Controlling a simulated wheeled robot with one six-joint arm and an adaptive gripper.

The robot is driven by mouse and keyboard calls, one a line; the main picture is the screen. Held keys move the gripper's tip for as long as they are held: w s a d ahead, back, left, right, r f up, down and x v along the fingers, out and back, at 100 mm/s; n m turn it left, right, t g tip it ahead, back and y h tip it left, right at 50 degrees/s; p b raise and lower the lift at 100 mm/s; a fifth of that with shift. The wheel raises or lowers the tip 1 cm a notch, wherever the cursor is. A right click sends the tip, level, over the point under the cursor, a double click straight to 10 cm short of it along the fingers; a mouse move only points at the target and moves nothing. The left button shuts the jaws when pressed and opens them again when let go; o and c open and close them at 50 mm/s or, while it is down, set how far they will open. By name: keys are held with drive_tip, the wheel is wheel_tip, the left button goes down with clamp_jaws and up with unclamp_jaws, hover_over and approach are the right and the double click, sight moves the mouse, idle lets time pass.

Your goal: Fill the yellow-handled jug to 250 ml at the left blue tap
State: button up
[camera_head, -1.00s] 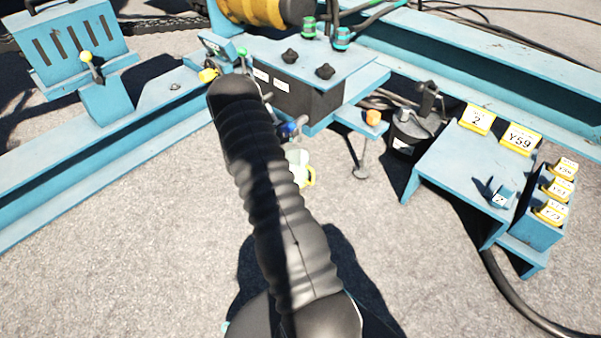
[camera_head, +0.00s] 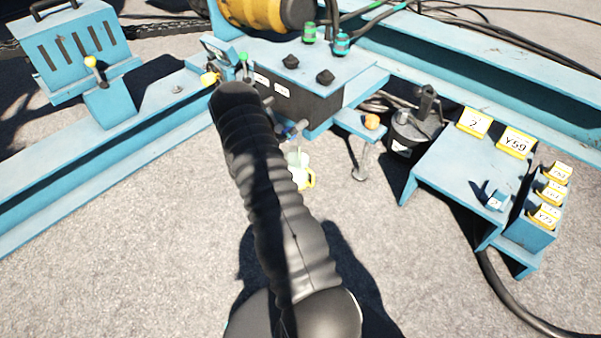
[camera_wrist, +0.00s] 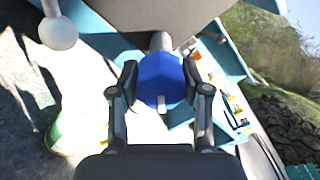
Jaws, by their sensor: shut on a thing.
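My gripper (camera_wrist: 160,82) is shut on a blue tap knob (camera_wrist: 160,80), with one finger on each side of it. The knob has a short white mark on its lower edge. In the head view the tap's blue part (camera_head: 286,130) shows just beside my dark arm, which hides most of the gripper. The pale jug with the yellow handle (camera_head: 300,173) is below the taps, partly behind my arm. Part of the jug shows blurred at the left of the wrist view (camera_wrist: 72,130). Its water level is too small to read.
A black-fronted box with dark knobs (camera_head: 290,62) stands above the taps. An orange knob (camera_head: 371,121) is to the right. A blue table with yellow labels (camera_head: 455,165) stands further right. Open ground lies in front.

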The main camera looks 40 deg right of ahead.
drive_tip(key=shift+s+d+n, duration=0.1)
drive_tip(key=shift+n, duration=0.6)
drive_tip(key=m+b, duration=0.2)
drive_tip(key=shift+f+m+b, duration=0.2)
drive_tip(key=shift+m+b, duration=0.15)
drive_tip(key=shift+m, duration=0.05)
drive_tip(key=m+b, duration=0.5)
drive_tip(key=m, duration=0.1)
drive_tip(key=shift+f+b, duration=0.1)
drive_tip(key=shift+b, duration=0.25)
drive_tip(key=shift+m+b, duration=0.4)
drive_tip(key=shift+m, duration=0.3)
drive_tip(key=o, duration=0.7)
drive_tip(key=shift+s+r+m, duration=0.1)
drive_tip(key=shift+r+m, duration=0.2)
drive_tip(key=shift+r, duration=0.05)
drive_tip(key=o, duration=0.8)
drive_tip(key=shift+d, duration=0.15)
drive_tip(key=shift+o, duration=0.5)
drive_tip(key=shift+a, duration=0.25)
